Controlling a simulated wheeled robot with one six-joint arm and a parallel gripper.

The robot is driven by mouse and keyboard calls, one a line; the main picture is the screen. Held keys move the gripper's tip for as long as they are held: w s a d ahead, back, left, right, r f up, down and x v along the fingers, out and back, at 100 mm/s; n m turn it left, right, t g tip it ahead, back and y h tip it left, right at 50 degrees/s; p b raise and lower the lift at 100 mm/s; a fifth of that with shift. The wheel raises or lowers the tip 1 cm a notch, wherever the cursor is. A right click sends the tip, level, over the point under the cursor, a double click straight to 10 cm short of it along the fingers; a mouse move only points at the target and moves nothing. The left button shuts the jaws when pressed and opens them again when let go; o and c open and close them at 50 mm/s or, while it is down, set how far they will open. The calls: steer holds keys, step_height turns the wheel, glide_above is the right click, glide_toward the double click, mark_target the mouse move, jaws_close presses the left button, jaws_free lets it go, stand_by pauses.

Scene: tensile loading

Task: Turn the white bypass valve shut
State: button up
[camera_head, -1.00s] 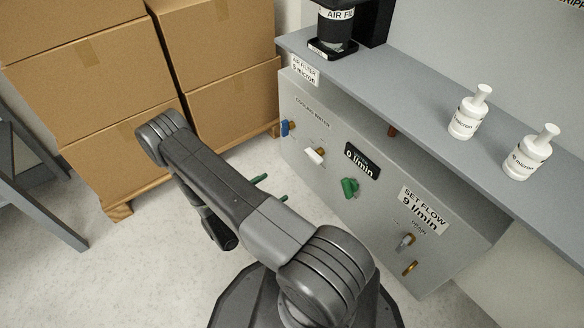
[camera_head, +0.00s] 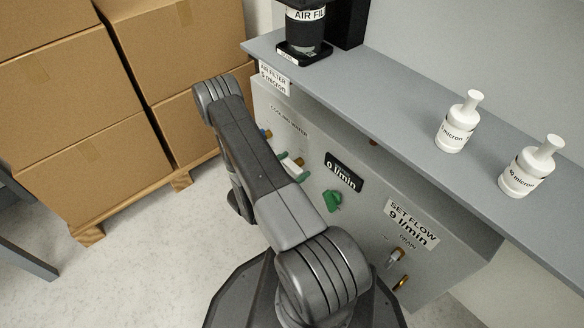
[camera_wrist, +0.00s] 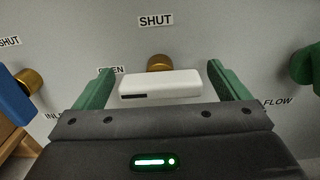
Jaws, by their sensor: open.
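The white bypass valve (camera_wrist: 160,84) is a white bar handle in front of a brass stem (camera_wrist: 160,62) on the grey panel. In the wrist view the bar lies level, with a "SHUT" label above the stem and a partly hidden "OPEN" label behind its left end. My gripper (camera_wrist: 161,80) is open, with one green finger on each side of the bar. Gaps show between the fingers and the bar's ends. In the head view my gripper (camera_head: 293,167) is at the panel and the white handle shows only in part between the fingers.
A blue valve handle (camera_wrist: 14,104) is close on the left and a green knob (camera_head: 332,201) on the right. A grey shelf (camera_head: 400,130) with white filter bottles overhangs the panel. Cardboard boxes (camera_head: 90,160) stand left. The drain valve (camera_head: 396,255) is lower right.

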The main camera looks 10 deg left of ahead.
steer(key=c, duration=1)
steer(key=shift+m, duration=0.3)
steer(key=m+b, duration=0.2)
steer(key=m, duration=0.1)
steer(key=shift+d+f, duration=0.1)
steer(key=m+b, duration=0.1)
steer(key=m, duration=0.8)
steer(key=shift+s+d, duration=0.1)
steer(key=shift+f+m, duration=0.15)
steer(key=shift+m, duration=2.35)
